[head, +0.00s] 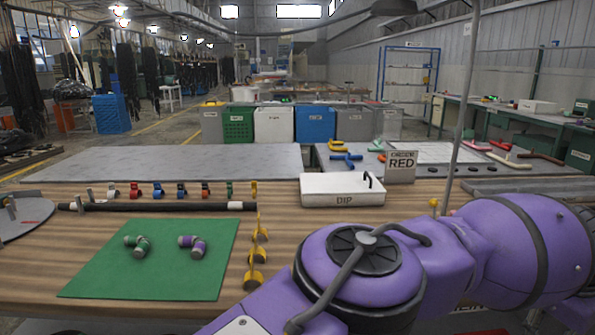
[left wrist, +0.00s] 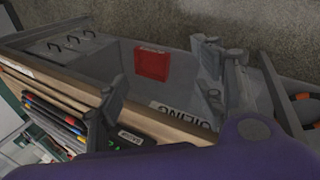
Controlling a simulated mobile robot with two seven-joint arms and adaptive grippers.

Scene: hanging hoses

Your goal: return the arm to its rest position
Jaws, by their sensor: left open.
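My left gripper (left wrist: 160,68) shows in the left wrist view with its grey fingers spread apart and nothing between them. Beyond the fingers is a grey bin-like surface with a red square label (left wrist: 151,64). One of my purple arms (head: 375,265) crosses the lower right of the head view, folded over the wooden bench (head: 120,290). Neither gripper shows in the head view. My right gripper is out of sight.
A green mat (head: 150,280) holds two short fittings (head: 193,245). A black hose (head: 150,207), a white DIP box (head: 342,190) and a RED order sign (head: 401,167) are on the bench. A thin upright pole (head: 465,90) rises near my arm.

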